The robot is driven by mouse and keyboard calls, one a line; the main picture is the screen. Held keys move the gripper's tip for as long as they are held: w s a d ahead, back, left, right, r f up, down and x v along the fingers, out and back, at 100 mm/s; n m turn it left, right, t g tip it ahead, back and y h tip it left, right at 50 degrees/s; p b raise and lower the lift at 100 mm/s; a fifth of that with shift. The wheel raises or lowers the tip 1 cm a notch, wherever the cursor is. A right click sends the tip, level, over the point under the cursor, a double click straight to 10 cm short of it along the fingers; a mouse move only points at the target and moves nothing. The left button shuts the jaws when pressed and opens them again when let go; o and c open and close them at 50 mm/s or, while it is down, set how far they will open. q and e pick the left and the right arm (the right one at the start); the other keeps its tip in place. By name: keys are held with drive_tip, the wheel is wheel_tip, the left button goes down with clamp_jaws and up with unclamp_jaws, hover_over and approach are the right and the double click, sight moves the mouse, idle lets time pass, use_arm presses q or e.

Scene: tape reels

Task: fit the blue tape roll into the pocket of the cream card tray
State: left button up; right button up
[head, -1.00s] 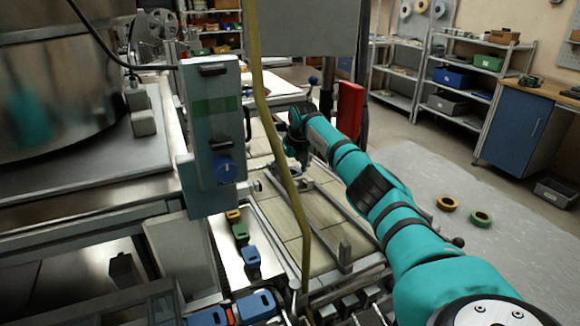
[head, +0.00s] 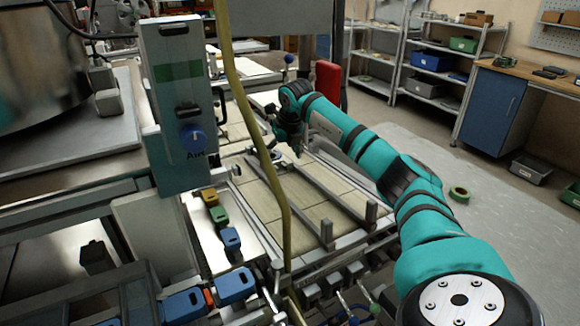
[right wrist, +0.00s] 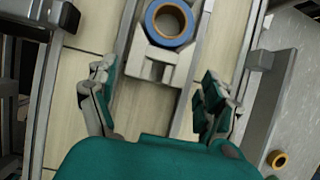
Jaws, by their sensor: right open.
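The blue tape roll (right wrist: 170,22), a blue ring with a tan core and an open middle, shows at the top of the right wrist view. It lies flat on a pale grey notched block. My right gripper (right wrist: 156,75) is open and empty, its fingers spread either side below the roll in the picture and apart from it. In the head view my right gripper (head: 291,142) hangs small and dark above the cream-panelled bench. I cannot clearly pick out the cream card tray or its pocket. My left gripper is not in view.
The cream-panelled bench top (head: 316,192) carries grey rails (head: 345,193). A yellow cable (head: 262,150) hangs in front of it. A grey control box (head: 178,105) stands at left. A green ring (head: 459,194) and a yellow ring (right wrist: 277,160) lie on the floor.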

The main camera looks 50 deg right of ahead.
drive_tip(key=shift+s+a+b, duration=0.25)
drive_tip(key=shift+s+a, duration=0.05)
drive_tip(key=shift+s, duration=0.55)
drive_tip(key=shift+s+a+b, duration=0.2)
drive_tip(key=shift+s+a, duration=0.1)
drive_tip(key=shift+s, duration=0.6)
drive_tip(key=shift+s+a+b, duration=0.25)
drive_tip(key=shift+s+a, duration=0.05)
drive_tip(key=shift+s, duration=0.55)
